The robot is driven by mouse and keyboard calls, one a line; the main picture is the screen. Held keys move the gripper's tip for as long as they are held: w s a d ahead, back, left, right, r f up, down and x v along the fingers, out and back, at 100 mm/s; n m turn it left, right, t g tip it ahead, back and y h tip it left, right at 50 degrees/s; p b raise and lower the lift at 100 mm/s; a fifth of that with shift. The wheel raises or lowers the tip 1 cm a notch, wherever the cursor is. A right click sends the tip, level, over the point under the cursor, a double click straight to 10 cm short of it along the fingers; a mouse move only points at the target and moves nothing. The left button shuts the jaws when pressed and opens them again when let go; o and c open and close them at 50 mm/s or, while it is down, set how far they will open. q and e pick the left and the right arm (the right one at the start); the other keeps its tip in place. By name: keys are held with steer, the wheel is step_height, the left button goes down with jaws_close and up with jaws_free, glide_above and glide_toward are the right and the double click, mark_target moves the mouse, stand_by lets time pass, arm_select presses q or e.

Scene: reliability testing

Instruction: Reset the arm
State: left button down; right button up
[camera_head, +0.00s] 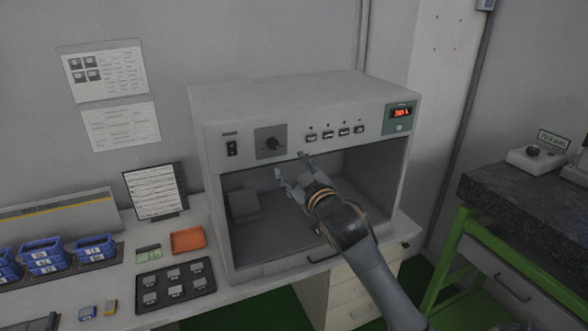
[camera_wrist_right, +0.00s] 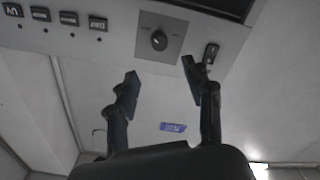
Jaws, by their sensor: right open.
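My right arm reaches up from the lower right in the head view. My right gripper (camera_head: 290,166) is open and empty, in front of the grey cabinet (camera_head: 285,100), near the top of its open chamber and below the control panel. In the right wrist view the two dark fingers (camera_wrist_right: 160,70) are spread apart with nothing between them. The panel's round knob (camera_wrist_right: 159,40) shows beyond them, with buttons (camera_wrist_right: 68,18) to the left and a rocker switch (camera_wrist_right: 210,54) by the right fingertip. I cannot tell whether that finger touches the panel. My left gripper is out of view.
A black tray of small parts (camera_head: 190,291), an orange tray (camera_head: 188,240) and blue bins (camera_head: 42,252) stand on the bench left of the cabinet. A dark stone-topped table (camera_head: 525,205) on green legs stands at the right.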

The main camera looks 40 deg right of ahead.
stand_by(0.6)
step_height(320, 180, down, 42)
steer(key=s+a+g+y+b, duration=0.2)
steer(key=s+g+b, duration=0.15)
steer(key=g, duration=0.35)
steer(key=s+a+f+g+y+b, duration=0.1)
steer(key=s+a+f+g, duration=0.1)
steer(key=s+f, duration=0.6)
steer(key=s+a+f+g+b, duration=0.1)
steer(key=s+a+f+g, duration=0.3)
steer(key=f, duration=0.9)
steer(key=s+a+f+g+b, duration=0.1)
steer(key=s+a+f, duration=0.1)
steer(key=s+f, duration=0.4)
steer(key=s+a+f+g+y+b, duration=0.1)
steer(key=s+a+f, duration=0.2)
steer(key=s, duration=1.3)
steer(key=s+a+f+g+b, duration=0.1)
steer(key=s+a+f, duration=0.2)
steer(key=s+f, duration=0.7)
steer(key=shift+s+a+m, duration=0.25)
steer(key=shift+s+m, duration=0.05)
steer(key=shift+s, duration=0.8)
